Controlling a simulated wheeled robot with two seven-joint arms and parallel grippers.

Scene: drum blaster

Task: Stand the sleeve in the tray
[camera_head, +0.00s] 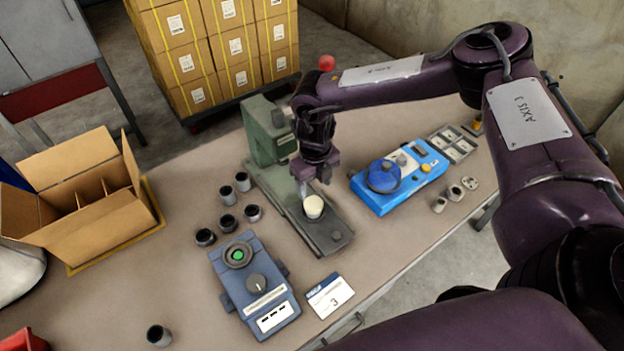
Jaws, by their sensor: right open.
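My right gripper (314,182) points down over the green press-like machine (268,135), open. A cream-topped cup-like piece (313,206) stands upright on the machine's grey base just below the fingertips; I cannot tell if they touch it. Dark hollow sleeves stand on the table left of the machine, one of them at the top of the group (242,181). Another dark sleeve (159,335) stands alone at the front left. A grey compartment tray (452,145) lies at the far right. Which sleeve is the task's is unclear. My left gripper is out of view.
A dark blue control box (253,285) and a card (330,296) lie in front. An open divided cardboard box (85,205) stands left. The table's front left is mostly clear.

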